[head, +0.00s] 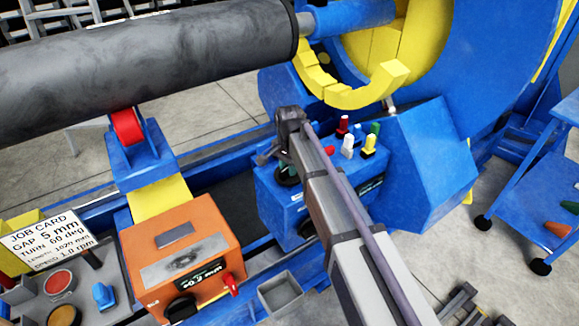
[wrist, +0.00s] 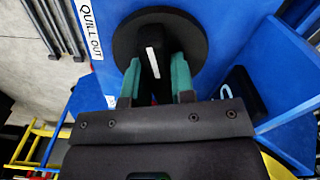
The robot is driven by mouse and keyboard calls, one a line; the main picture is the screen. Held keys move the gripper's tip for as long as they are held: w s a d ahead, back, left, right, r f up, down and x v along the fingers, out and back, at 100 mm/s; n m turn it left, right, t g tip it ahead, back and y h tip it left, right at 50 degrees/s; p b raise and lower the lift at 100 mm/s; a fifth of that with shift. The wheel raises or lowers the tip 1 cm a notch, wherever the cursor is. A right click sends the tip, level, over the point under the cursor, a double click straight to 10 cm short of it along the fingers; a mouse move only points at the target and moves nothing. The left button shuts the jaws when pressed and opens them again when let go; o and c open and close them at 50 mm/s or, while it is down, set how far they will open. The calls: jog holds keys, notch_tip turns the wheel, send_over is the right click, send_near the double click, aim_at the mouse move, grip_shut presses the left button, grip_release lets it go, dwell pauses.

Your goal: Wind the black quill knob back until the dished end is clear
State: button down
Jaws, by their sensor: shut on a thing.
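In the wrist view the black quill knob (wrist: 192,35) is a round black disc with a raised bar carrying a white mark. It sits against a blue housing beside a "QUILL OUT" label (wrist: 90,28). My gripper (wrist: 155,78) has green-padded fingers shut on the bar, one on each side. In the head view my arm covers the area of the knob, and the gripper's hold cannot be made out. The large dark grey cylinder (head: 150,70) lies across the upper left. A blue shaft (head: 350,18) meets its right end; any gap there is too small to tell.
A blue box (head: 275,190) lies beneath my arm, with coloured knobs (head: 347,145) close beside it. An orange box (head: 180,260) and a job card (head: 45,240) stand at lower left. A yellow curved bracket (head: 365,90) and a blue cart (head: 550,190) are to the right.

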jog(key=n, duration=0.6)
jog(key=shift+n, duration=0.3)
jog(key=n, duration=1)
jog(key=shift+n, duration=0.4)
jog(key=n, duration=1)
jog(key=shift+n, duration=0.4)
jog(key=n, duration=0.5)
jog(key=shift+n, duration=0.3)
jog(key=n, duration=1.1)
